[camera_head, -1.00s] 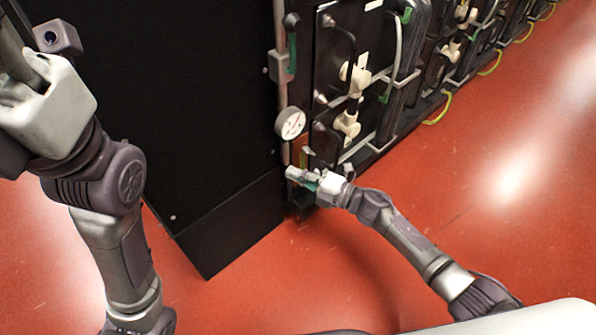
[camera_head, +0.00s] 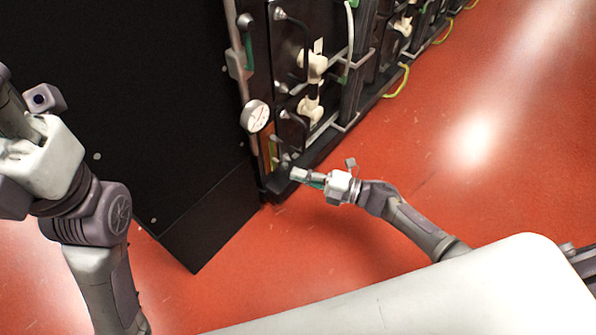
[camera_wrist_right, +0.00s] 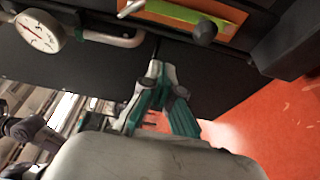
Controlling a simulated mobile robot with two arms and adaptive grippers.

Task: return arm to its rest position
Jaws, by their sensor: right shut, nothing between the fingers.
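My right arm comes in from the lower right in the head view, and its gripper (camera_head: 300,175) is near the lower corner of the black rack, just above the red floor. In the right wrist view the right gripper (camera_wrist_right: 156,72) has its fingertips together, with nothing between them. It points toward a dark panel and appears apart from it. My left arm stands along the left edge of the head view, bent, and its gripper is out of the picture.
A black cabinet (camera_head: 130,120) fills the left and middle. A round gauge (camera_head: 255,116) hangs on its pipe, and also shows in the right wrist view (camera_wrist_right: 40,31). Racks with white valve fittings (camera_head: 312,108) run to the upper right. The red floor (camera_head: 440,190) is clear on the right.

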